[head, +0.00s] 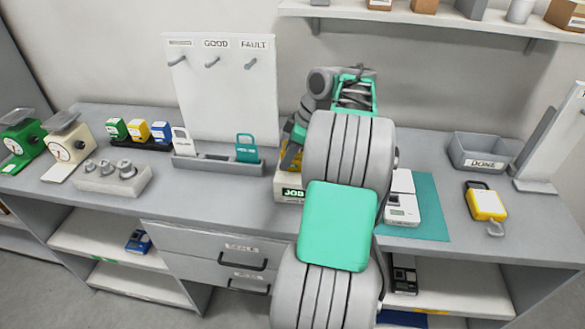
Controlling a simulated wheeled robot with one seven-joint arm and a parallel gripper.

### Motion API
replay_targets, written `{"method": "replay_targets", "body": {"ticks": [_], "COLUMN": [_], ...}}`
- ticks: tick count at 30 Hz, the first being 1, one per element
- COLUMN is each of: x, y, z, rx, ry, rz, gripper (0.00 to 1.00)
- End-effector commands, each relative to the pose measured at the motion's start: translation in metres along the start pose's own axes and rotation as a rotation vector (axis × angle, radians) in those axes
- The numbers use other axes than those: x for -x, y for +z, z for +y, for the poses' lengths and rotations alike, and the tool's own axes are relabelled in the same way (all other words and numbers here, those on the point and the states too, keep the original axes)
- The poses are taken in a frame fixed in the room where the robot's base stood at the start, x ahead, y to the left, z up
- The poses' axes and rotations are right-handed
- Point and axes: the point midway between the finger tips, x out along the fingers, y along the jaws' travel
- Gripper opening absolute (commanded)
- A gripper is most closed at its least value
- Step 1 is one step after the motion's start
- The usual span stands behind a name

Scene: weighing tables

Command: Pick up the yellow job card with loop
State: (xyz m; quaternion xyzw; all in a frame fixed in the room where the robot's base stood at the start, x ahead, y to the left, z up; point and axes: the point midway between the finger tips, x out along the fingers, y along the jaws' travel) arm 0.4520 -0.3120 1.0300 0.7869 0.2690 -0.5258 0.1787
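A box marked JOB (291,190) stands on the table in the middle, partly hidden behind my arm. A yellow piece (291,154) shows just above it; I cannot tell whether it is the job card, and no loop is visible on it. My gripper (293,146) is over this box, pointing down at the yellow piece. Its fingers are mostly hidden, so I cannot tell whether they are open or touching it.
A grey DONE tray (482,152) stands at the back right. White scales (402,206) rest on a teal mat (428,205). A pegboard (222,95) with hooks and a holder rail (218,164) stand left of my arm. Weights (112,177) and dial scales (66,147) are at the far left.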

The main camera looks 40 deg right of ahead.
Motion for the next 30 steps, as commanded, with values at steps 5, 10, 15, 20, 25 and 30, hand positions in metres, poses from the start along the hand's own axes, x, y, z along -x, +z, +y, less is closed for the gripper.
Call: {"method": "replay_targets", "body": {"ticks": [5, 10, 15, 20, 25, 30], "x": [-0.0039, -0.0040, -0.0039, -0.0039, -0.0039, -0.0038], "y": [-0.0003, -0.0003, -0.0004, -0.0004, -0.0004, -0.0004], "z": [0.0002, 0.0002, 0.0001, 0.0001, 0.0001, 0.0001], "rx": [0.000, -0.001, -0.001, -0.001, -0.001, -0.001], "ry": [0.002, 0.002, 0.002, 0.002, 0.002, 0.002], "rz": [-0.001, -0.001, -0.001, -0.001, -0.001, -0.001], "gripper": [0.33, 0.25, 0.11, 0.00, 0.00, 0.00]}}
